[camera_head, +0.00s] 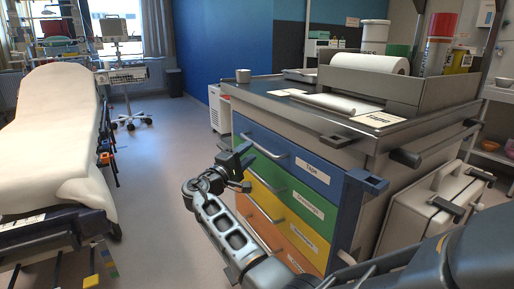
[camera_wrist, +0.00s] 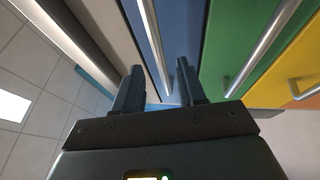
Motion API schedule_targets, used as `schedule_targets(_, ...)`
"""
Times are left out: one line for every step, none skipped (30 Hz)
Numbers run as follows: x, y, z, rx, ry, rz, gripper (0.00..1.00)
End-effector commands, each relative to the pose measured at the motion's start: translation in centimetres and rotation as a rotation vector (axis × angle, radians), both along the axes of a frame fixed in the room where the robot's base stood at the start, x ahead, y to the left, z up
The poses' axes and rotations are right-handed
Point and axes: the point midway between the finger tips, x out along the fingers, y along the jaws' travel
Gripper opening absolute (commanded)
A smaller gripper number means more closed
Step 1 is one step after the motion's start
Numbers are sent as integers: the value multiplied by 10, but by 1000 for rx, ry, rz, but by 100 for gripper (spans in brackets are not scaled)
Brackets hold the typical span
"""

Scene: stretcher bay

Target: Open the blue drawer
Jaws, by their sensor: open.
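The blue drawer (camera_head: 296,151) is the top drawer of a metal cart and carries a label that reads "Tape". It looks shut, flush with the cart front. Its silver bar handle (camera_head: 264,149) runs along its upper part. My gripper (camera_head: 245,166) is in front of the cart's drawers, near the handle's left part, and is open and empty. In the wrist view the blue drawer (camera_wrist: 184,30) lies ahead. Its handle (camera_wrist: 155,45) shows in the gap between my two fingers (camera_wrist: 161,68). I cannot tell whether the fingers reach around it.
Below are a green drawer (camera_head: 290,190), a yellow drawer (camera_head: 290,222) and an orange drawer (camera_head: 262,232), with similar handles. A paper roll (camera_head: 370,63) sits on the cart top. A stretcher (camera_head: 52,125) stands at left, with clear floor (camera_head: 165,160) between.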

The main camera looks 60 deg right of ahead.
Motion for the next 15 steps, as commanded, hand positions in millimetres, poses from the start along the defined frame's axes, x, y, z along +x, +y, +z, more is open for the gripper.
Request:
schedule_targets(-2, -9, 2, 0, 0, -2, 40)
schedule_targets(-2, -13, 2, 0, 0, -2, 40)
schedule_targets(-3, -20, 3, 1, 0, -1, 40)
schedule_targets(-4, -24, 4, 1, 0, -1, 40)
schedule_targets(-5, -28, 5, 1, 0, -1, 40)
schedule_targets(-5, -33, 6, 1, -1, -1, 40)
schedule_targets(-6, -37, 6, 1, -1, 0, 40)
schedule_targets(-6, -40, 7, 1, -1, 1, 40)
schedule_targets(-7, -44, 7, 1, -1, 0, 40)
schedule_targets(-8, -47, 8, 1, 0, 0, 40)
schedule_targets(-8, -49, 8, 1, 0, 0, 40)
schedule_targets(-8, -50, 8, 1, 0, 1, 40)
schedule_targets(-8, -52, 9, 1, 0, 2, 40)
schedule_targets(-8, -52, 9, 1, 0, 2, 40)
schedule_targets(-8, -53, 9, 1, 0, 3, 40)
